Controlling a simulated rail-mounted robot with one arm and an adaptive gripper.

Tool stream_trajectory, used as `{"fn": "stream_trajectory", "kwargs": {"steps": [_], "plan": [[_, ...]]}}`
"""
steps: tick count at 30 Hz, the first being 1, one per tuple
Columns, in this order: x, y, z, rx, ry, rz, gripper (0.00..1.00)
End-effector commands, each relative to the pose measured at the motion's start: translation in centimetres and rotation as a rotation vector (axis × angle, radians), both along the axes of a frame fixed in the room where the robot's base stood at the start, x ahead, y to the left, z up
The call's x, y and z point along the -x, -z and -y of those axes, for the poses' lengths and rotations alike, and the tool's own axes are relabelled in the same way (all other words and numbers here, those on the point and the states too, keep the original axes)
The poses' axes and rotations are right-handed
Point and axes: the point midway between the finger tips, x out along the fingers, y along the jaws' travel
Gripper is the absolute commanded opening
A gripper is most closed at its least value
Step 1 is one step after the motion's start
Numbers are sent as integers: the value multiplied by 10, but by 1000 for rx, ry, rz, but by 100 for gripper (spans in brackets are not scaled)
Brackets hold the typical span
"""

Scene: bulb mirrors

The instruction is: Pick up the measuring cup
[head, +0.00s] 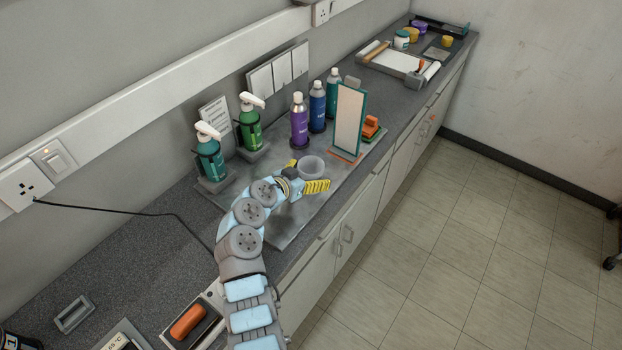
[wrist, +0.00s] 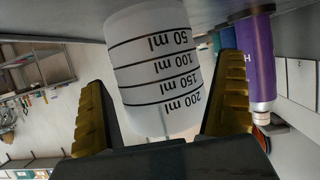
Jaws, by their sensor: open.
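The measuring cup (head: 311,166) is a small translucent white cup standing on the grey mat on the counter. In the wrist view the cup (wrist: 155,70) shows black lines and marks from 50 to 200 ml, and it appears upside down in that picture. My gripper (head: 305,181) is open at the cup, with yellow ribbed fingers. In the wrist view the fingers of my gripper (wrist: 162,120) stand on either side of the cup, with gaps visible between them and its wall. In the head view my gripper hides the cup's lower part.
A purple bottle (head: 299,122) stands just behind the cup, with blue (head: 317,107) and teal (head: 333,92) bottles beyond it. A framed upright mirror (head: 348,121) stands to the right. Green pump bottles (head: 210,158) line the wall. The mat's front (head: 285,232) is bare.

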Motion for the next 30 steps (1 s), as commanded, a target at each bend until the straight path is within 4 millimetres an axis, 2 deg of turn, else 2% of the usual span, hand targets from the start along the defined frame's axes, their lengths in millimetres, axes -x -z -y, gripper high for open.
{"fn": "stream_trajectory", "kwargs": {"steps": [9,11,15,16,30], "plan": [[-4,4,3,1,-2,-3,100],[-4,4,3,1,-2,-2,86],[-4,4,3,1,-2,-2,45],[-4,4,3,1,-2,-2,40],[-4,-1,3,0,-1,0,39]]}}
